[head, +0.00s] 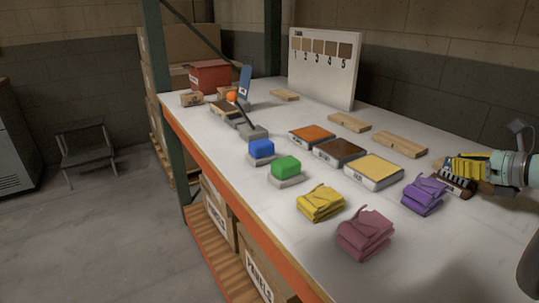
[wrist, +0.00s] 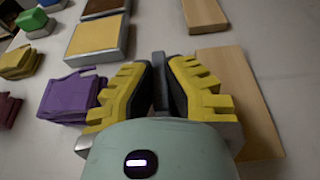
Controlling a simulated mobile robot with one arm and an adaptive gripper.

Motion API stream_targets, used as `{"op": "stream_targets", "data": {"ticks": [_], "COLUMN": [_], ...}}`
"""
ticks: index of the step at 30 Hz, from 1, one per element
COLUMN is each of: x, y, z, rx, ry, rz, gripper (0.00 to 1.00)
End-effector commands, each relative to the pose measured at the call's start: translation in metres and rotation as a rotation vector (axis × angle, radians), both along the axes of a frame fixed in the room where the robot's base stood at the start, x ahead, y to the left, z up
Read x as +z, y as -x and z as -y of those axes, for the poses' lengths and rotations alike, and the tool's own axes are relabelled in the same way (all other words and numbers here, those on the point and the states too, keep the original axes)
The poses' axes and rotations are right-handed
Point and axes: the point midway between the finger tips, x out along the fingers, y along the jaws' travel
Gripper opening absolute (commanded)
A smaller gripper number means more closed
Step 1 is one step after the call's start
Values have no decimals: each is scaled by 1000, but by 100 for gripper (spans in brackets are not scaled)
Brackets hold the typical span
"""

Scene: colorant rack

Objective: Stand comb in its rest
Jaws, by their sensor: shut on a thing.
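My gripper (head: 458,178) is at the right end of the bench; in the wrist view its yellow fingers (wrist: 162,85) are closed around a thin dark grey piece (wrist: 160,82). I take this piece to be the comb; the fingers hide most of it, and its teeth cannot be made out. A pale wooden board (wrist: 240,95) lies below and to the right of the fingers. Grey rests stand in a row along the left side of the bench. One grey rest (head: 258,133) has a dark stick leaning at it; I cannot tell which rest is the comb's.
Folded purple (head: 424,196), yellow (head: 320,203) and mauve (head: 365,233) cloths lie near the front. Orange (head: 312,136), brown (head: 340,151) and yellow (head: 374,170) trays fill the middle. Blue (head: 261,148) and green (head: 286,166) blocks sit on bases. A sample board (head: 320,70) stands behind.

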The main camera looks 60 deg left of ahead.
Motion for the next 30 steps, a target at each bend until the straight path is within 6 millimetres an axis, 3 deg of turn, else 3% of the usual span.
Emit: {"op": "stream_targets", "data": {"ticks": [5, 6, 12, 23, 30], "x": [-2, -3, -2, 2, 18], "y": [0, 0, 0, 0, 0], "z": [-1, -1, -1, 2, 44], "rx": [2, 2, 2, -1, -6], "ry": [0, 0, 0, 0, 1], "rz": [0, 0, 0, 1, 3], "gripper": [0, 13, 34, 34, 34]}}
